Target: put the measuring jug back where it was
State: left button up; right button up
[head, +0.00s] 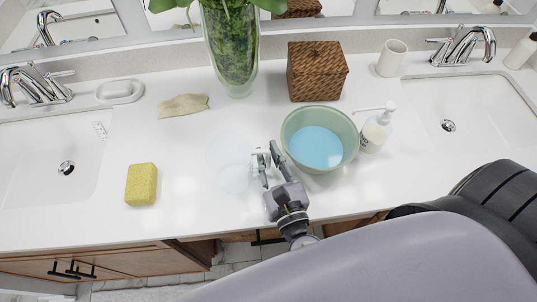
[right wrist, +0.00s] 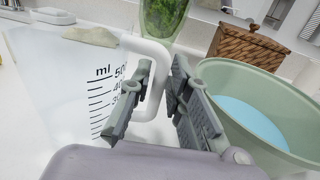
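The measuring jug (head: 228,162) is clear and faint against the white counter in the head view, left of the bowl. In the right wrist view the jug (right wrist: 70,95) shows its black ml scale and white handle (right wrist: 158,85). It looks empty and about upright; I cannot tell whether its base touches the counter. My right gripper (head: 269,160) is at the jug's right side. In the wrist view its fingers (right wrist: 164,80) lie on both sides of the handle, close against it. My left gripper is not in view.
A green bowl (head: 342,122) of blue liquid stands just right of my right gripper. Behind are a wicker box (head: 317,71) and a plant vase (head: 232,50). A soap dispenser (head: 375,132), yellow sponge (head: 141,185) and cloth (head: 183,105) stand or lie around. Counter between sponge and jug is clear.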

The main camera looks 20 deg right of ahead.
jog(key=shift+o, duration=1)
jog(key=shift+r, duration=0.25)
jog(key=s, duration=0.8)
jog(key=s+a+b, duration=0.1)
jog(key=s, duration=0.3)
jog(key=shift+a, duration=0.1)
jog(key=shift+f, duration=0.1)
